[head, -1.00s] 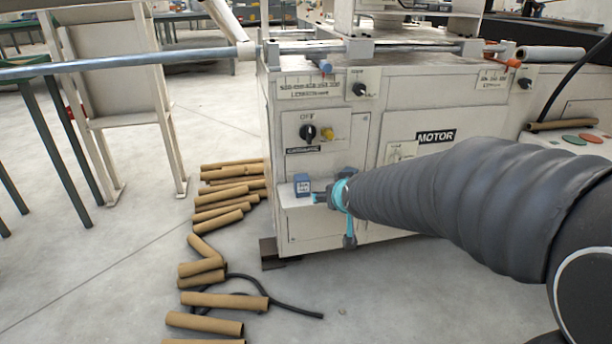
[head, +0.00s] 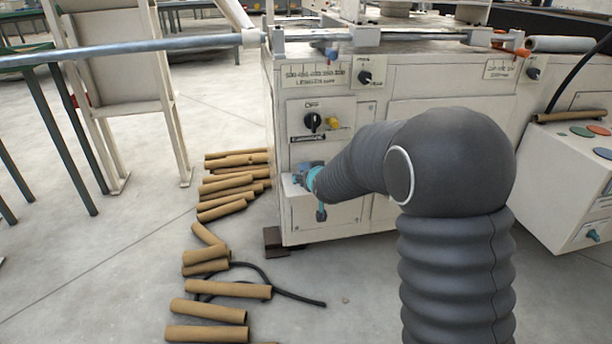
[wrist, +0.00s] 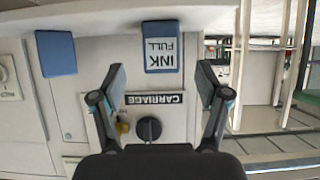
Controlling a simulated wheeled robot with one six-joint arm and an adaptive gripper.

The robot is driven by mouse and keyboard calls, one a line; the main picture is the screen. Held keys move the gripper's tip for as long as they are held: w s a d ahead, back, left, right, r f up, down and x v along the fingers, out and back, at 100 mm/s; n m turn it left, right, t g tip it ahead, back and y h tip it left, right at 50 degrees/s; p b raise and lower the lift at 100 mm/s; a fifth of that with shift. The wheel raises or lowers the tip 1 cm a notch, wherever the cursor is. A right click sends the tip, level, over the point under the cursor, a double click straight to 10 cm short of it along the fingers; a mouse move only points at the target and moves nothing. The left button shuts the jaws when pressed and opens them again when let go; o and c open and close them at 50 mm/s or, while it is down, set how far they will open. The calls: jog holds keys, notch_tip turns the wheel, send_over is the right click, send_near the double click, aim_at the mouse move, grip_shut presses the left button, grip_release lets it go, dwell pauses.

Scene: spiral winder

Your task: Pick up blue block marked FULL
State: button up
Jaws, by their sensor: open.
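The blue block marked INK FULL (wrist: 163,47) is in the upper middle of the wrist view, its pale label upside down. My gripper (wrist: 161,77) is open and empty. Its two fingers stand apart, left and right of the block's line, with the block just beyond their tips and not between them. In the head view my gripper (head: 308,175) is small, at the machine's low ledge, and I cannot make out the block clearly behind it.
A second blue block (wrist: 56,53), no label visible, stands to the left in the wrist view. The machine (head: 425,105) has a CARRIAGE plate (wrist: 154,99) and a black knob (wrist: 149,128) near the fingers. Several cardboard tubes (head: 227,290) and a black cable lie on the floor.

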jog(key=shift+r+x, duration=0.2)
jog(key=shift+x, duration=2.55)
jog(key=shift+a, duration=0.15)
jog(key=c, duration=1.3)
